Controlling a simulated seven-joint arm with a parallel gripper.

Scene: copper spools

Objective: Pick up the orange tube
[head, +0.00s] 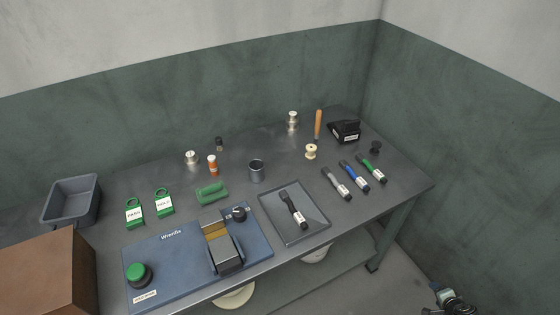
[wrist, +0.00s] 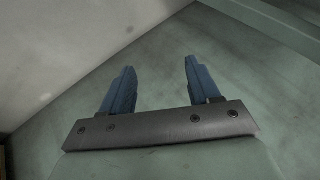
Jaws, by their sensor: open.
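A small orange tube (head: 212,167) with a pale band stands upright on the grey table, left of centre towards the back in the head view. A silver spool stands close to its left. My gripper (wrist: 160,78) shows in the wrist view with its two blue fingers wide apart and nothing between them. The wrist view shows only wall and plain surfaces beyond the fingers, and the tube is not in it.
A blue machine base (head: 180,262), a grey tray (head: 312,234), several markers and a grey bin (head: 72,203) share the table (head: 345,212). A tan handle (head: 318,123) stands at the back.

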